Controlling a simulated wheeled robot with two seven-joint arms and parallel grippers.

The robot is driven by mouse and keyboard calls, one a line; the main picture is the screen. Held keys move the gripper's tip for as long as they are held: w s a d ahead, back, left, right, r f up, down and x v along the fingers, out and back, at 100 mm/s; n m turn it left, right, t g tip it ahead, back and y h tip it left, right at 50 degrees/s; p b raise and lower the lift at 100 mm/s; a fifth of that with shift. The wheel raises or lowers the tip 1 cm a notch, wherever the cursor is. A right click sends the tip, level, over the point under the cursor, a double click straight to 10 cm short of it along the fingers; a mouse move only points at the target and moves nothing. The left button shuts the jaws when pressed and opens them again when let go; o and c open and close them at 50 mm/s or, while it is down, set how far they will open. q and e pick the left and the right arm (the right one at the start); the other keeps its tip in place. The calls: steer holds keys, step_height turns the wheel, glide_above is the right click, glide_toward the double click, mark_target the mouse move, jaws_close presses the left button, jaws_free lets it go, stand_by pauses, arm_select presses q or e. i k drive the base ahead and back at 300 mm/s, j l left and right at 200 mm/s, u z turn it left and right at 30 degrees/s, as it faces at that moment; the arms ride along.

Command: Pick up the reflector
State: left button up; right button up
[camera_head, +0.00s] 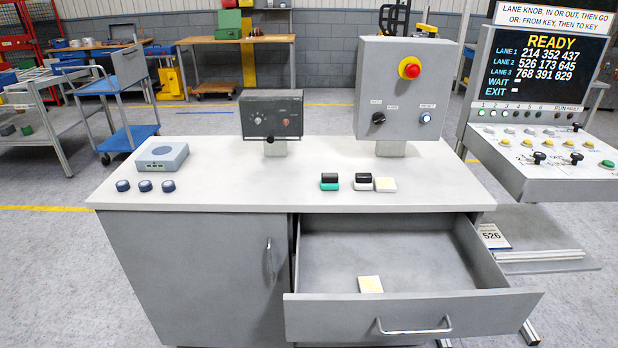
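A small pale cream square block (370,284) lies in the open drawer (440,316), near its front. A similar pale block (386,184) lies on the worktop (250,180), beside a black-and-white block (363,181). A black-and-green block (330,182) sits just left of these. I cannot tell for sure which thing is the reflector; the pale blocks may be reflectors. Neither of my grippers is in view.
A grey box (163,156) and three dark blue round pieces (145,186) are at the worktop's left. A dark control box (271,114) and a grey box with a red button (408,85) stand behind. A console (545,160) is at right. The worktop's middle is clear.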

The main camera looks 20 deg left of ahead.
mark_target(388, 184)
steer(key=i+l+u, duration=0.2)
steer(key=l+u, duration=0.2)
steer(key=i+l+u, duration=0.1)
steer(key=l+u, duration=0.3)
steer(key=l, duration=0.25)
steer(key=l+u, duration=0.4)
steer(key=l, duration=0.2)
steer(key=l+u, duration=0.4)
steer(key=l, duration=0.2)
